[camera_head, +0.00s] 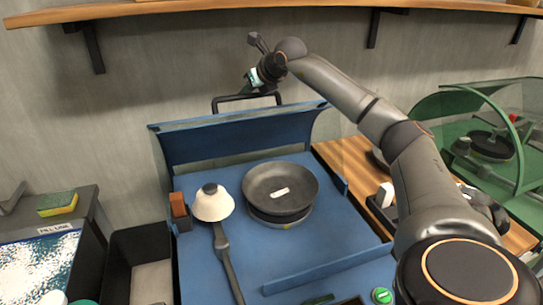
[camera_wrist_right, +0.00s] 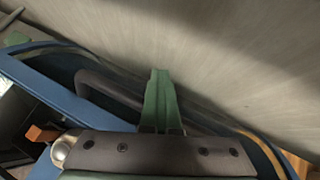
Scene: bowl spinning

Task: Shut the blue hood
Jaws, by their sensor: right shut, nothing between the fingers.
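The blue hood (camera_head: 240,136) stands raised at the back of a blue machine (camera_head: 335,225), close to the wall. Its dark bar handle (camera_head: 228,99) runs along the top edge. My right gripper (camera_head: 254,78) is shut and empty, just above the handle's right part. In the right wrist view its green fingers (camera_wrist_right: 160,80) are together and cross in front of the dark handle (camera_wrist_right: 108,90); I cannot tell whether they touch it. The hood's blue edge (camera_wrist_right: 45,92) also shows there. My left gripper is not in view.
On the blue base are a dark round pan (camera_head: 280,188) holding a small white piece, and a white cone-shaped tool (camera_head: 212,204) with a grey handle. A wooden shelf (camera_head: 230,8) hangs above. A green-hooded machine (camera_head: 490,135) stands right, a sponge (camera_head: 57,204) left.

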